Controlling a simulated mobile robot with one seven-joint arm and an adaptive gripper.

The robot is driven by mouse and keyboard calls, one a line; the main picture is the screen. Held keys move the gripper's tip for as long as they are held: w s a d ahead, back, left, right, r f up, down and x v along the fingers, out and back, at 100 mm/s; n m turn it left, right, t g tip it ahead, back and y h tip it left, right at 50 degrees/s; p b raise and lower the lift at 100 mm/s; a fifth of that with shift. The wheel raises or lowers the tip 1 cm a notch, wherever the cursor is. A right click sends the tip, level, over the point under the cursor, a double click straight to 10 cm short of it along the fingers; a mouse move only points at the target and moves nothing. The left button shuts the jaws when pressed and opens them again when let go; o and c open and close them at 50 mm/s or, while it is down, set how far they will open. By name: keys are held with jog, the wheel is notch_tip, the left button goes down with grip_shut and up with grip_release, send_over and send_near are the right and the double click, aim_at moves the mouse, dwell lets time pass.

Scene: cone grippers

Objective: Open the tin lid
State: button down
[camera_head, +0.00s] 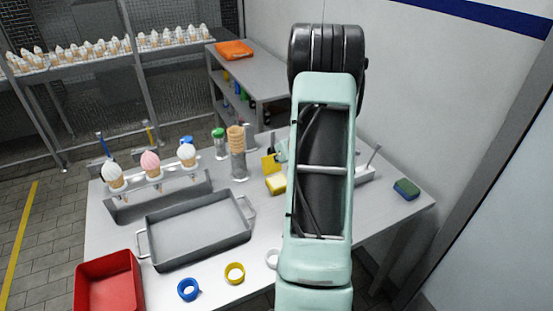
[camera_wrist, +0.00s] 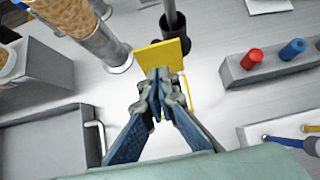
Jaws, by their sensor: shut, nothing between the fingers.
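The yellow tin (camera_head: 276,184) stands on the table beside my arm in the head view. Its lid (camera_head: 268,165) stands up from the tin at the back, so it looks raised. In the wrist view the yellow lid (camera_wrist: 160,52) shows just beyond my fingertips, and a thin yellow edge of the tin (camera_wrist: 188,92) shows to their right. My gripper (camera_wrist: 158,73) is shut and empty, right in front of the lid. The fingers hide most of the tin, and I cannot tell whether they touch it. In the head view my arm covers the gripper.
A metal cone holder (camera_head: 238,165) with stacked cones stands left of the tin. A dark cup (camera_wrist: 175,38) with a rod stands just behind it. A grey tray (camera_head: 200,230), ice cream rack (camera_head: 160,200) and red bin (camera_head: 108,283) are on the left; a sponge (camera_head: 406,189) is right.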

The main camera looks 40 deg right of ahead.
jog(key=s+r+p, duration=0.1)
jog(key=s+r, duration=0.3)
jog(key=r, duration=0.4)
jog(key=shift+a+r, duration=0.3)
jog(key=shift+a, duration=0.15)
